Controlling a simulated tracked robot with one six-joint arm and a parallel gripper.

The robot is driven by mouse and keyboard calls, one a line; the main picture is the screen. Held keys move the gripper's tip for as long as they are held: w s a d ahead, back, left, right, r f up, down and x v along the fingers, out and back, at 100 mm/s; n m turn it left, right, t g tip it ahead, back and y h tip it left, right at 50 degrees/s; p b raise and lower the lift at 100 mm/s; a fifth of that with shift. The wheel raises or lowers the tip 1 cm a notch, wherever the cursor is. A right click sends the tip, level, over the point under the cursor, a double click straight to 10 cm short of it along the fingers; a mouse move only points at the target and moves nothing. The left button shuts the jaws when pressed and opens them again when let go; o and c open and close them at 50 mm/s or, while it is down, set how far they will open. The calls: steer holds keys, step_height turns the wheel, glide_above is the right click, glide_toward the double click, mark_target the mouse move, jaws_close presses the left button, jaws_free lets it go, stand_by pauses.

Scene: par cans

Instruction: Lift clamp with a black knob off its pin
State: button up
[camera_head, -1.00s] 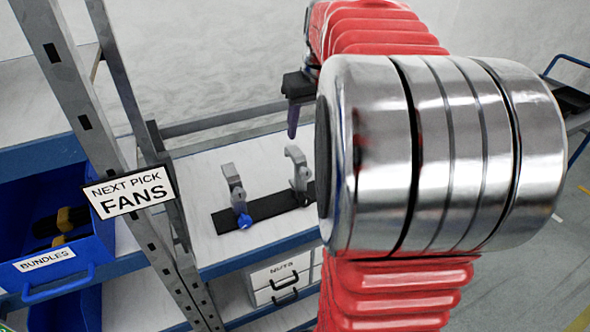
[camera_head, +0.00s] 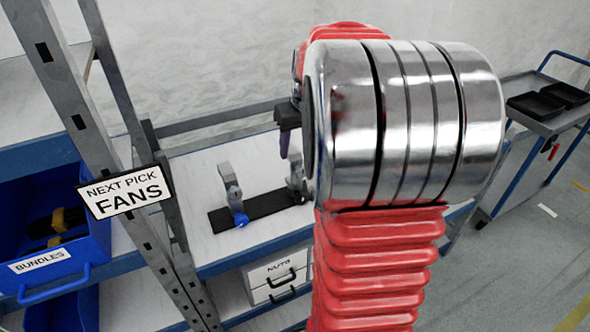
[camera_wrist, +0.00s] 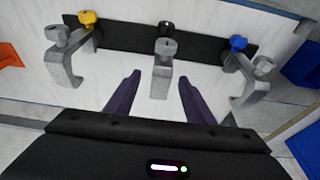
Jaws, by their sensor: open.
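The clamp with a black knob (camera_wrist: 160,75) stands in the middle of a dark bar in the wrist view, between two other clamps. Its black knob (camera_wrist: 166,28) is at the far side, by the bar. My gripper (camera_wrist: 160,78) is open, with one dark purple finger on each side of this clamp's near end in the picture. I cannot tell the height gap, and no contact shows. In the head view my gripper (camera_head: 285,140) is mostly hidden behind my arm. A grey clamp (camera_head: 295,178) below it is partly covered, and its knob colour is hidden.
A yellow-knobbed clamp (camera_wrist: 68,60) stands to the left and a blue-knobbed clamp (camera_wrist: 248,78) to the right on the dark bar (camera_wrist: 205,50). A rack upright (camera_head: 100,130) with a sign stands left of the shelf. A blue bin (camera_head: 60,260) is further left.

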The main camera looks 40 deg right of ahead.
mark_target(295, 153)
steer(key=shift+x, duration=2.6)
steer(key=shift+a, duration=0.15)
jaws_close()
